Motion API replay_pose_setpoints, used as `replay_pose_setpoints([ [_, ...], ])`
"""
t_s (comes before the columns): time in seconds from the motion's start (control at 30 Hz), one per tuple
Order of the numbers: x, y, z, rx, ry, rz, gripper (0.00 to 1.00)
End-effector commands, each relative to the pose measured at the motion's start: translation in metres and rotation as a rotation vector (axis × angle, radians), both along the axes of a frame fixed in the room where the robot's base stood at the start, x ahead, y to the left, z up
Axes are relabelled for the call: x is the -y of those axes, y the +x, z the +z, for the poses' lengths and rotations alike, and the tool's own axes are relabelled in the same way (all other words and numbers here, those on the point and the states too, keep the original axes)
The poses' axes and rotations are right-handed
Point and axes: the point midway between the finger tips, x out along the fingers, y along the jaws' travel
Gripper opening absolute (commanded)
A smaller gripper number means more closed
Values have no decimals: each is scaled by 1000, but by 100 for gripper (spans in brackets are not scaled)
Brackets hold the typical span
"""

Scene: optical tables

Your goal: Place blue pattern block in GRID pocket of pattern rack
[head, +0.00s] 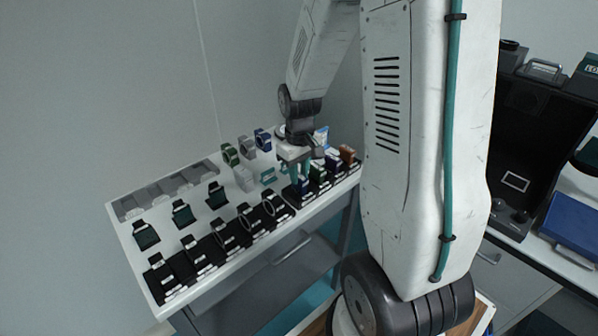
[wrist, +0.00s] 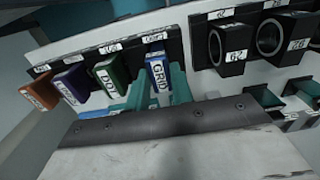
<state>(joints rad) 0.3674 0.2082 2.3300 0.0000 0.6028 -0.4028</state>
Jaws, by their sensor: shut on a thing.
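The blue pattern block (wrist: 157,73), labelled GRID, is between the teal fingers of my gripper (wrist: 160,80) in the wrist view. My gripper is shut on it. The block's far end is at the end pocket of the black pattern rack (wrist: 175,43), below a small white label. I cannot tell how deep it sits there. In the head view my gripper (head: 301,172) is low over the rack (head: 297,201), with the blue block (head: 304,185) under it, mostly hidden by the fingers.
Green (wrist: 113,75), purple (wrist: 72,84) and orange (wrist: 39,93) blocks stand in the rack's other pockets, the green one close beside my fingers. Black holders with rings (wrist: 270,38) are on the other side. A grey tray (head: 165,190) lies at the table's back left.

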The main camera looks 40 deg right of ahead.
Motion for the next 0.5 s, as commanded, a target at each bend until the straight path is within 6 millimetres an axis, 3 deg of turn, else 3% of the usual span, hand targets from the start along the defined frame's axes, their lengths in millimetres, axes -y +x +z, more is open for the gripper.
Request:
replay_pose_setpoints([
  [0.13,1,0,-3,-1,0,-1,0],
  [0.17,1,0,-3,0,0,-1,29],
  [0.2,1,0,-3,0,0,-1,40],
  [0.23,1,0,-3,0,0,-1,45],
  [0.5,1,0,-2,0,0,-1,45],
])
